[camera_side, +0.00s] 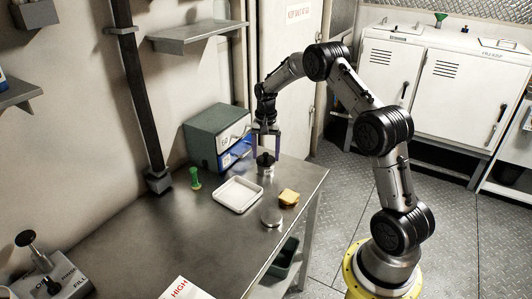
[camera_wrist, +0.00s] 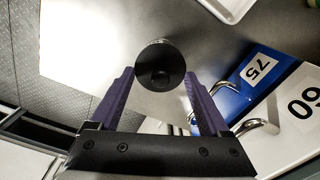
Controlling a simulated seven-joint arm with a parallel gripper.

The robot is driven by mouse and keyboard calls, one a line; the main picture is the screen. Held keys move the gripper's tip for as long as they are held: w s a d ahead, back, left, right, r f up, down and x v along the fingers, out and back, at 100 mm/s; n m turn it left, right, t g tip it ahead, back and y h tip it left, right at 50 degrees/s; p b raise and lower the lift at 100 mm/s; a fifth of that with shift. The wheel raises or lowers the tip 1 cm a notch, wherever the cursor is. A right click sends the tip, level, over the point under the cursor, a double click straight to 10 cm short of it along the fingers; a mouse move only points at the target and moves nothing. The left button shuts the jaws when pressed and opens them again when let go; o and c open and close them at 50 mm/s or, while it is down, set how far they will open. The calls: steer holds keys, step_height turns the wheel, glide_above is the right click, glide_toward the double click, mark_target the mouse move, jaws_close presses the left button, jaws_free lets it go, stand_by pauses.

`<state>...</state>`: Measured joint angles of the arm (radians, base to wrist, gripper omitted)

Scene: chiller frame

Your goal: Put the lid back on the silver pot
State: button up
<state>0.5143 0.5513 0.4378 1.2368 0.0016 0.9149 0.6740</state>
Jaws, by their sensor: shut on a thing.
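My gripper (camera_side: 266,154) points down over the far part of the metal table. Its two purple fingers are shut on the round black lid (camera_side: 265,159), one on each side. The silver pot (camera_side: 265,171) is directly below the lid in the side view. In the wrist view the lid hides nearly all of what is under it. I cannot tell whether the lid rests on the pot or is just above it.
The table's right edge is close.

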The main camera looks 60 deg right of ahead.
steer(key=o, duration=1.2)
steer(key=shift+c, duration=0.2)
steer(key=shift+r, duration=3.5)
jaws_close()
steer(key=shift+f, duration=0.1)
